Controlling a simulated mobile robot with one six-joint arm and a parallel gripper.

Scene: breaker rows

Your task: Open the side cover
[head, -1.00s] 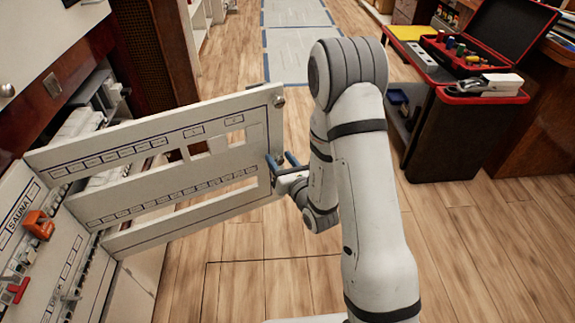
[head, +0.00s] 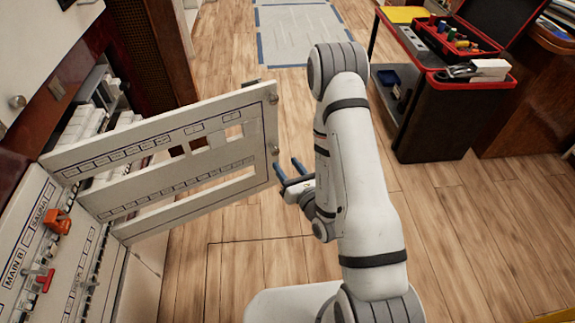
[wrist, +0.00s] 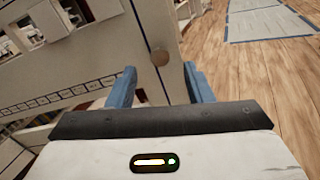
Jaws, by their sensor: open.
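The side cover (head: 165,178) is a white panel with long cutouts and rows of labels. It stands swung out from the breaker cabinet at the left. Its free edge has round knobs and faces my arm. My gripper (head: 287,167) is open and empty, with its blue fingers just right of that free edge. I cannot tell whether a finger touches the cover.
Breaker rows with an orange switch (head: 57,221) and a red switch (head: 45,280) are at the lower left. A black cart (head: 430,118) with red-edged shelves and an open case stands at the right. The wooden floor (head: 465,235) between is mostly clear.

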